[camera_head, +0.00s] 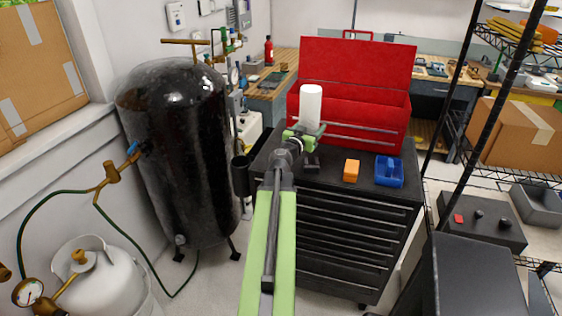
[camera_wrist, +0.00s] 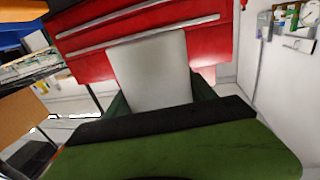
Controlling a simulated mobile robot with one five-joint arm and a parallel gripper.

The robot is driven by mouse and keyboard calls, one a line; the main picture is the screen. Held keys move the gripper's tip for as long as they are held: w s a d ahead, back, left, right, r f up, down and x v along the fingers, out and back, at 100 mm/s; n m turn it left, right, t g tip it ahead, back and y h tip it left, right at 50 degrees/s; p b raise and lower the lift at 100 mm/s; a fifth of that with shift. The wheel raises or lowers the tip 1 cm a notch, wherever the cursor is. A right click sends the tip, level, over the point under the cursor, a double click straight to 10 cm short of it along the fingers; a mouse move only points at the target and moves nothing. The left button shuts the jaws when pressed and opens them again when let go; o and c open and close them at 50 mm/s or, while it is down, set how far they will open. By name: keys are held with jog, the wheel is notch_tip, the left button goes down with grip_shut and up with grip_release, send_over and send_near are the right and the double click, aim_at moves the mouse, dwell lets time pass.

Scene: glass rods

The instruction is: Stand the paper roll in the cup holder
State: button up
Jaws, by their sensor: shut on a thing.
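The white paper roll (camera_head: 310,103) is upright in the head view, in front of the red toolbox and above the black chest top. My gripper (camera_head: 304,133) is shut on its lower part. In the wrist view the roll (camera_wrist: 152,68) fills the middle, between the green fingers, with its lower end hidden by my gripper. The cup holder (camera_head: 241,176) is a dark open cylinder on the left side of the black tool chest (camera_head: 347,212). It is to the left of and lower than the roll, apart from it. The inside of the holder is hard to make out.
The open red toolbox (camera_head: 350,100) stands at the back of the chest top. An orange block (camera_head: 351,170) and a blue bin (camera_head: 389,171) are on the right. A large black tank (camera_head: 180,150) stands close left of the holder. Wire shelving is at right.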

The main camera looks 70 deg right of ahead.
jog(key=w+f+b, duration=0.3)
jog(key=w+d+f+b, duration=0.1)
jog(key=w+f+b, duration=0.3)
jog(key=w+d+f+b, duration=0.1)
jog(key=w+f+b, duration=0.3)
jog(key=shift+w+f, duration=0.2)
jog(key=shift+f, duration=0.05)
jog(key=shift+r, duration=0.25)
jog(key=shift+f, duration=0.2)
jog(key=o, duration=1.6)
jog(key=shift+r, duration=0.2)
